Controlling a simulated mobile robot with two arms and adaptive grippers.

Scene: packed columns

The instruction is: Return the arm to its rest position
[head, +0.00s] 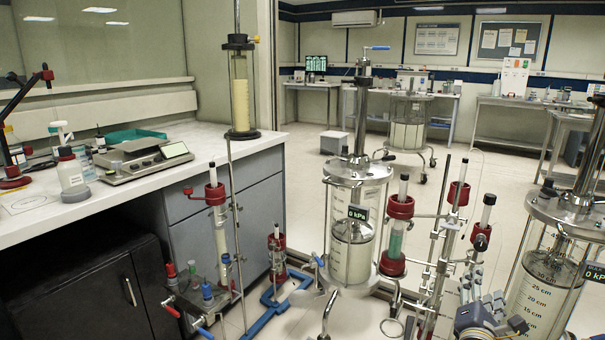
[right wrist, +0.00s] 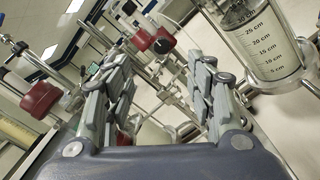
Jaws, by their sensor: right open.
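My right gripper (head: 484,292) is at the lower right of the head view, in front of the red-clamped column stand. Its grey jointed fingers also show in the right wrist view (right wrist: 162,78), spread apart with nothing between them. Behind the fingers are thin metal rods and red clamps. The graduated glass column (head: 545,285) with a 0 kPa display stands to the right of the gripper, and it also shows at the upper right of the wrist view (right wrist: 262,40). My left gripper is not in either view.
A second steel-capped column (head: 357,250) stands at the centre. A small column with green packing (head: 396,238) is clamped beside it. A counter (head: 115,200) with a balance (head: 143,160) and bottles is at left. Open floor lies behind the columns.

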